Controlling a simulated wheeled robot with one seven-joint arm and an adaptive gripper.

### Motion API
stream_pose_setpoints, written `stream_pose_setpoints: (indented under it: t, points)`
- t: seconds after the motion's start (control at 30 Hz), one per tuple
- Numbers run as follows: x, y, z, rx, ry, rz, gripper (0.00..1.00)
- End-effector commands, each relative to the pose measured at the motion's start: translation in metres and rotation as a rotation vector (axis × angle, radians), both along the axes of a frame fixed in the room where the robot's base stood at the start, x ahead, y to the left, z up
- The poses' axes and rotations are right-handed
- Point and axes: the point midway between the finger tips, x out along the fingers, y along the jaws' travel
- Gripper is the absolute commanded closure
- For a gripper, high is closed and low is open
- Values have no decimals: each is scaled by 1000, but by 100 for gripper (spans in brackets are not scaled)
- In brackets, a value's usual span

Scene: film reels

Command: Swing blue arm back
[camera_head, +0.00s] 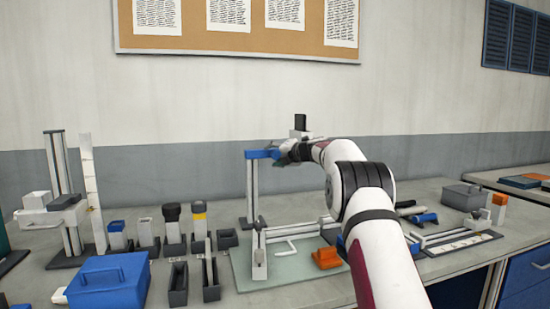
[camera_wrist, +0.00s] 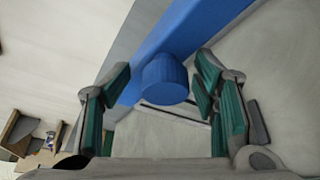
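The blue arm (camera_head: 260,153) is a short bar at the top of an upright grey post (camera_head: 251,190) on the bench. In the wrist view the blue arm (camera_wrist: 205,25) runs diagonally, with a round ribbed blue knob (camera_wrist: 164,79) on it. My gripper (camera_head: 283,154) is beside the right end of the blue arm. In the wrist view my gripper (camera_wrist: 163,72) is open, with a green-padded finger on each side of the knob. Gaps show between the knob and both pads. The knob is hidden in the head view.
A pale green mat (camera_head: 290,268) with an orange block (camera_head: 326,258) lies below my arm. A blue box (camera_head: 108,283), several dark holders and a tall stand (camera_head: 63,200) fill the left. A grey box (camera_head: 463,197) is at right.

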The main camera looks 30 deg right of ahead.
Motion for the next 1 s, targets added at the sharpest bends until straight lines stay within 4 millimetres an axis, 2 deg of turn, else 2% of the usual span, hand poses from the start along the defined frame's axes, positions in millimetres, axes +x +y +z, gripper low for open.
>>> stream_pose_setpoints:
  t: [0.57, 0.77, 1.0]
  points:
    - [-6, -5, 1, -1, 2, -5, 49]
    - [-26, -8, 6, -1, 4, -5, 49]
    - [-64, -13, 13, -1, 4, -6, 49]
